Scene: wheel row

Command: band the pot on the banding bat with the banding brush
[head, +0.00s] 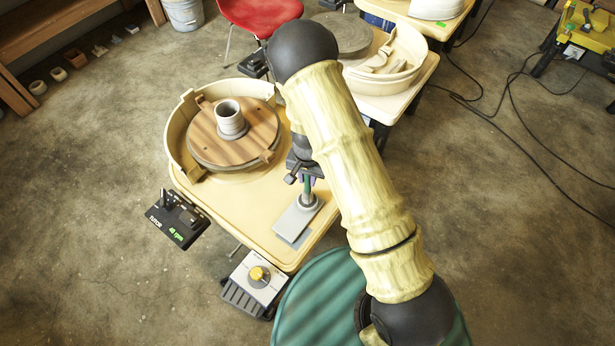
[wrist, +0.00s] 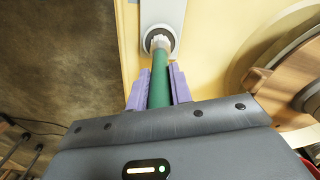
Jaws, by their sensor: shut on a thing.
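The banding brush (wrist: 159,88) has a green handle. It stands upright in a round grey holder (head: 309,203) on a small plate near the table's right edge. My gripper (wrist: 157,82) has its two purple fingers shut on the green handle, one on each side. The brush's pale lower end sits at the holder's opening in the wrist view; its tip is hidden. The small grey pot (head: 231,120) stands upright at the middle of the wooden banding bat (head: 205,143) on the wheel. My gripper is to the right of and nearer than the pot.
A cream splash pan (head: 175,135) curves around the wheel's left and back. A black box (head: 177,219) with a green rpm display is at the table's left edge. Another wheel table (head: 395,92) stands behind right.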

